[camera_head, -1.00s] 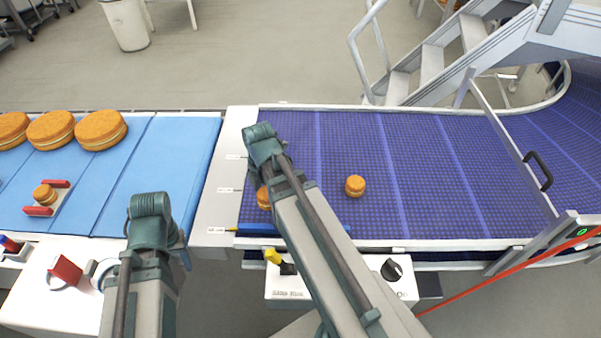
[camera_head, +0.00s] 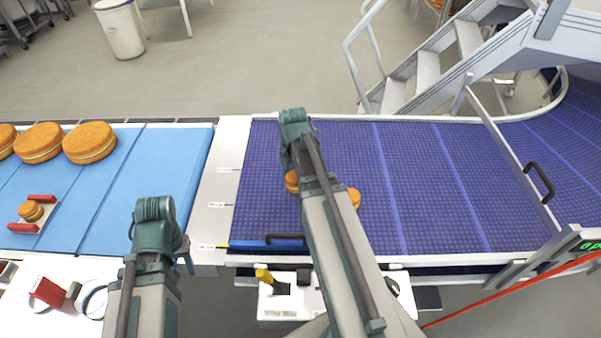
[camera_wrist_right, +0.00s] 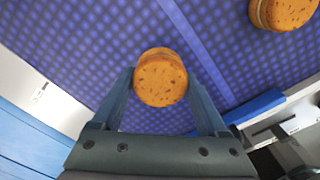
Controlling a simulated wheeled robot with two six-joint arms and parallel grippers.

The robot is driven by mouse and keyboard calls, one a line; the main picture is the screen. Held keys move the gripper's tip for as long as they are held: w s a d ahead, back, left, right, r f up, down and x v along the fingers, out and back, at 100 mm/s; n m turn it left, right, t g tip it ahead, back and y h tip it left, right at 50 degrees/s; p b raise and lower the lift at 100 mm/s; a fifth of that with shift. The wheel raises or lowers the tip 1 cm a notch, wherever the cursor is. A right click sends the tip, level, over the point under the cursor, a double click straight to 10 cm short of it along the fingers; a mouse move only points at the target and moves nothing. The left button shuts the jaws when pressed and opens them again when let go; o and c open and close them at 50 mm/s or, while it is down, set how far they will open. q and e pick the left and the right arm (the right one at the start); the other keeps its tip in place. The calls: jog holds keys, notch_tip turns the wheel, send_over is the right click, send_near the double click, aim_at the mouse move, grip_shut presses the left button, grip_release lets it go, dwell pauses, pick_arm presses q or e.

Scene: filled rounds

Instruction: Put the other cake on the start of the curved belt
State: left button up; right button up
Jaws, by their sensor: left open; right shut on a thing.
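My right gripper (camera_wrist_right: 160,92) is shut on a small orange-brown layered cake (camera_wrist_right: 160,78), one finger on each side. In the head view this cake (camera_head: 291,181) is over the left, starting part of the purple curved belt (camera_head: 420,160), half hidden by my right arm. I cannot tell whether it touches the belt. A second small cake (camera_head: 354,198) sits on the belt to its right, partly behind my arm; it also shows in the right wrist view (camera_wrist_right: 285,12). My left gripper (camera_head: 186,262) is open and empty in front of the blue belt (camera_head: 165,180), its fingers mostly hidden.
On the blue belt stand several large cakes (camera_head: 90,143) and a small cake (camera_head: 31,211) between red blocks. A blue bar (camera_head: 262,244) lies along the purple belt's front edge. A rail with a black handle (camera_head: 538,182) crosses the belt at right. The belt's middle is clear.

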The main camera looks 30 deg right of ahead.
jog(key=shift+w+d+f, duration=0.1)
jog(key=shift+w+d, duration=0.4)
jog(key=shift+w, duration=0.3)
jog(key=shift+w+d+f, duration=0.1)
jog(key=shift+w+d, duration=0.4)
jog(key=shift+w, duration=0.25)
jog(key=shift+w+d+f, duration=0.1)
jog(key=shift+w+d, duration=0.4)
jog(key=shift+w, duration=0.3)
jog(key=f+b, duration=0.3)
jog(key=b, duration=0.1)
jog(key=shift+w+d+f, duration=0.25)
jog(key=shift+w, duration=0.15)
jog(key=shift+f, duration=0.1)
jog(key=shift+f, duration=0.15)
jog(key=o, duration=0.8)
jog(key=shift+c, duration=0.2)
jog(key=shift+r, duration=0.25)
notch_tip(320, 180, up, 12)
jog(key=p, duration=1.2)
